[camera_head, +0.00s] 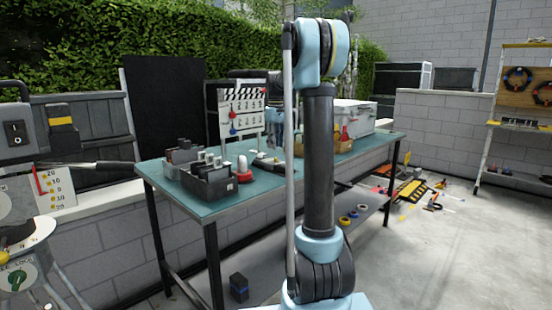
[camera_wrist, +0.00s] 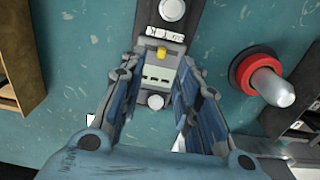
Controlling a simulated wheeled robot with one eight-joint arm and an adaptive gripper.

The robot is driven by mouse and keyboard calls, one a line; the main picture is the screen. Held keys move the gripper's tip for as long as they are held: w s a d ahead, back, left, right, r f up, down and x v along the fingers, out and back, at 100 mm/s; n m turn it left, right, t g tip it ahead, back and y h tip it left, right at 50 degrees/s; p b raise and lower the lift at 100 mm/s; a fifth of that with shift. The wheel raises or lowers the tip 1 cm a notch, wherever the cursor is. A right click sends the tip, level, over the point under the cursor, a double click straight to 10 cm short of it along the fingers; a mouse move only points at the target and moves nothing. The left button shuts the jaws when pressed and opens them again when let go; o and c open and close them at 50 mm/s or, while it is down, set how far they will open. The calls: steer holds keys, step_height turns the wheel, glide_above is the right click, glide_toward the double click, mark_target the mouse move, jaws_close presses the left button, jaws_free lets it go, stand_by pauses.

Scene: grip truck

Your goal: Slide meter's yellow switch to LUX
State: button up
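In the wrist view, a grey meter (camera_wrist: 158,78) lies on the teal tabletop with a small yellow switch (camera_wrist: 161,52) near its far end. Beyond the switch is a white label strip (camera_wrist: 165,34) whose letters are too small to read surely. A round white knob (camera_wrist: 156,101) sits at the meter's near end. My gripper (camera_wrist: 161,62) is open, its blue-grey fingers on either side of the meter. I cannot tell whether they touch its sides. In the head view, my gripper (camera_head: 279,135) is above the table, partly hidden by my arm.
A red-ringed part with a pale rounded top (camera_wrist: 265,80) stands right of the meter. In the head view, the teal table (camera_head: 215,205) also holds dark bins (camera_head: 210,183), a panel with red and blue knobs (camera_head: 242,110) and a white case (camera_head: 355,115).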

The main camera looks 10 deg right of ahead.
mark_target(276, 160)
steer(key=shift+f, duration=3.15)
steer(key=shift+c, duration=0.2)
